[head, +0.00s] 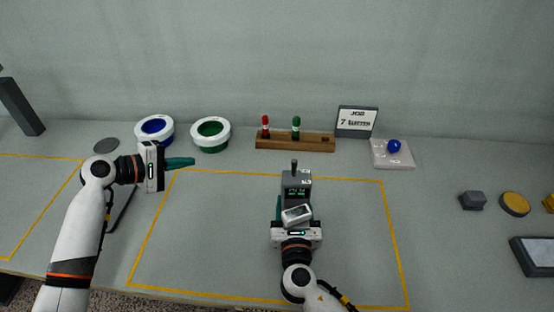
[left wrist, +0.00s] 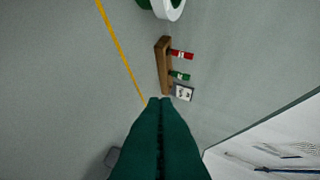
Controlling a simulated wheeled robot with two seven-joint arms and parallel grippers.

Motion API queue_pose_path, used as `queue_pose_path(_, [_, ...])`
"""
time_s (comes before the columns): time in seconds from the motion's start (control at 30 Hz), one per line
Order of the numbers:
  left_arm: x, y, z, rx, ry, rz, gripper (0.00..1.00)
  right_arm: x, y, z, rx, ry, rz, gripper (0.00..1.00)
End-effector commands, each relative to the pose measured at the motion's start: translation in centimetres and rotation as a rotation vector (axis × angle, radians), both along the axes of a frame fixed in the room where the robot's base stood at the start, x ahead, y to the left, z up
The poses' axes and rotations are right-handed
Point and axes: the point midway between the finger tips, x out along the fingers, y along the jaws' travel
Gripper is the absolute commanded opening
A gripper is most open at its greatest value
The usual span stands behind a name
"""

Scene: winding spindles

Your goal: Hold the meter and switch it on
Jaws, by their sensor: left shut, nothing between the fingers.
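The meter (head: 296,178) is a grey box with a lit green display and a short dark stub on its far end. My left gripper (head: 193,162) is shut and empty, pointing right, well left of the meter. In the left wrist view its shut teal fingers (left wrist: 160,100) fill the lower middle, and a dark shape beside them may be the meter.
Behind stand a blue-centred ring (head: 140,122), a green-centred ring (head: 224,144), a wooden rack (head: 281,145) with red and green spindles, a job sign (head: 357,121) and a pale block (head: 402,160) with a blue ball. The table between my grippers is clear.

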Motion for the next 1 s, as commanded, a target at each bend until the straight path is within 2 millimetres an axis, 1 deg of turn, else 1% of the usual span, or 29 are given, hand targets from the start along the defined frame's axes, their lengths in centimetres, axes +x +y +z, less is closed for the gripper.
queue_pose_path(0.03, [-0.5,-2.9,1.3,-0.075,0.004,-0.082,0.0,0.0,-0.1,-0.2,-0.001,0.003,-0.001,0.26])
queue_pose_path(0.1, [-1.6,-6.2,2.8,-0.168,0.017,-0.181,0.0,0.0,-0.1,-0.2,-0.001,0.003,-0.002,0.26])
queue_pose_path(0.2, [-3.0,-9.4,4.6,-0.266,0.034,-0.294,0.0,0.0,-0.1,-0.2,-0.001,0.003,-0.002,0.26])
queue_pose_path(0.3, [-4.0,-11.2,5.8,-0.329,0.047,-0.363,0.0,0.0,-0.1,-0.2,-0.001,0.003,-0.002,0.26])
queue_pose_path(0.43, [-4.6,-12.1,6.4,-0.362,0.056,-0.401,0.0,0.0,-0.1,-0.2,-0.001,0.003,-0.002,0.26])
queue_pose_path(0.8, [-4.5,-12.3,6.4,-0.365,0.056,-0.401,0.0,0.0,-0.1,-0.2,-0.002,0.003,-0.002,0.26])
queue_pose_path(0.93, [-4.2,-13.5,6.3,-0.365,0.056,-0.401,0.0,0.0,-0.1,-0.2,-0.002,0.003,-0.002,0.26])
queue_pose_path(1.0, [-3.9,-14.6,6.2,-0.365,0.055,-0.403,0.0,0.0,-0.1,-0.2,-0.002,0.003,-0.002,0.26])
